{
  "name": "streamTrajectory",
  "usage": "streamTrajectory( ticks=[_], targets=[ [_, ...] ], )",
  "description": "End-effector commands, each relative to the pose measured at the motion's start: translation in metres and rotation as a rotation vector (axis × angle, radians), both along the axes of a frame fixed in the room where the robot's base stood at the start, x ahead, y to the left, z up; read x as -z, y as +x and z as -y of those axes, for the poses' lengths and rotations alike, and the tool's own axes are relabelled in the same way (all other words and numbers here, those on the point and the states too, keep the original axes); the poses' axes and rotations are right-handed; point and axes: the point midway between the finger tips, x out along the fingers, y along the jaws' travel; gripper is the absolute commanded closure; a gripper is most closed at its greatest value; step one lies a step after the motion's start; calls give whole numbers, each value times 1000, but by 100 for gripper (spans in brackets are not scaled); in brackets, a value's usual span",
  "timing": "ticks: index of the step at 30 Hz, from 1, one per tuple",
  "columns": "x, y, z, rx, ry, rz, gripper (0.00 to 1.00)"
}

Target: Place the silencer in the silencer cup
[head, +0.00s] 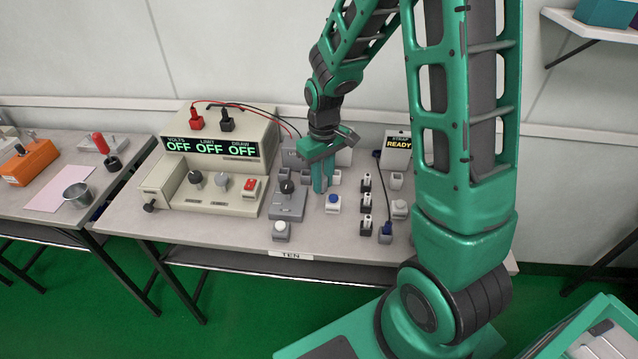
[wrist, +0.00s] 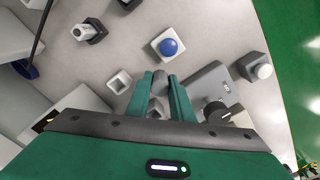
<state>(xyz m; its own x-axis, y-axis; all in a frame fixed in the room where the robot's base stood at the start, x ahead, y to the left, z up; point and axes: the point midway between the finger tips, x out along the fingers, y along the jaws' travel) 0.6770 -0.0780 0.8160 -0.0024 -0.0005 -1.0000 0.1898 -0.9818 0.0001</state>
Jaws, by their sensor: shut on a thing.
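My gripper (head: 322,188) points down over the middle of the test table, just left of the blue-button box (head: 333,203). In the wrist view my gripper (wrist: 164,80) is shut on a small grey cylinder (wrist: 159,88), which looks like the silencer. Only its upper part shows between the fingers. A small square white cup (wrist: 120,82) stands close beside the fingers, apart from them. I cannot tell which one is the silencer cup.
A grey box with a black knob (head: 287,188) and a white-button box (head: 281,231) stand left of my gripper. Several black-and-white pieces (head: 367,201) stand in a row to the right. A large beige power unit (head: 212,165) fills the table's left; the READY box (head: 397,142) stands behind.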

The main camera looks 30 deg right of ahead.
Motion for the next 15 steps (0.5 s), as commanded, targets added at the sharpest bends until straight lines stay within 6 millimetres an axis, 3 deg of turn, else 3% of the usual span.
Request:
streamTrajectory(
  ticks=[3,14,15],
  targets=[
    [10,0,-1,-1,0,0,100],
    [13,-1,-1,-1,1,-1,100],
    [13,0,-1,-1,0,0,72]
  ],
)
